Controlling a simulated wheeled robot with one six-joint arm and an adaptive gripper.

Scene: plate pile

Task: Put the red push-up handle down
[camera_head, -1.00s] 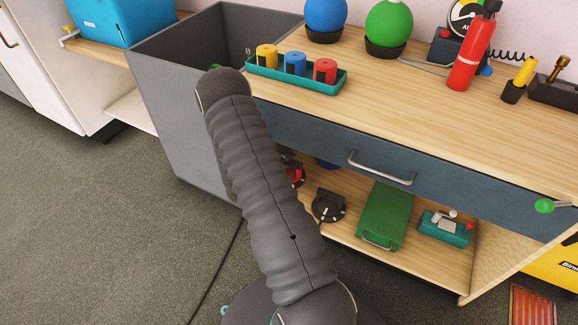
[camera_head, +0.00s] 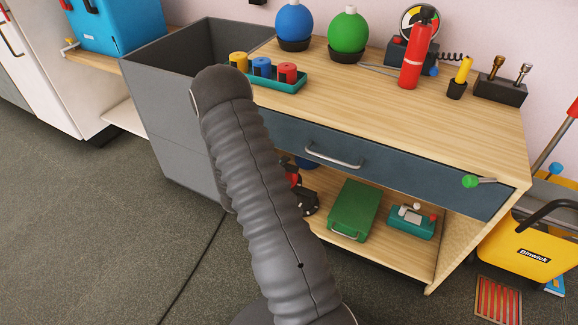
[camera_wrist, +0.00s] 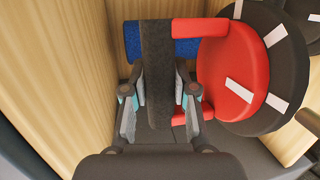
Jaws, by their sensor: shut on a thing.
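The red push-up handle (camera_wrist: 232,70) fills the middle and right of the wrist view. Its red bracket joins a dark grip (camera_wrist: 156,75) and a black round base with white strips. My gripper (camera_wrist: 160,100) is shut on the dark grip, one finger on each side. In the head view my arm hides the gripper. A bit of the handle's red (camera_head: 292,180) shows beside the arm, at the left end of the lower shelf (camera_head: 385,252). Whether its base touches the shelf cannot be told.
Another black disc (camera_wrist: 307,22) with white marks sits close to the handle's base. A blue object (camera_wrist: 185,48) lies behind the grip. A wood panel (camera_wrist: 55,60) stands close on the left. A green case (camera_head: 355,208) and teal box (camera_head: 408,221) occupy the shelf further right.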

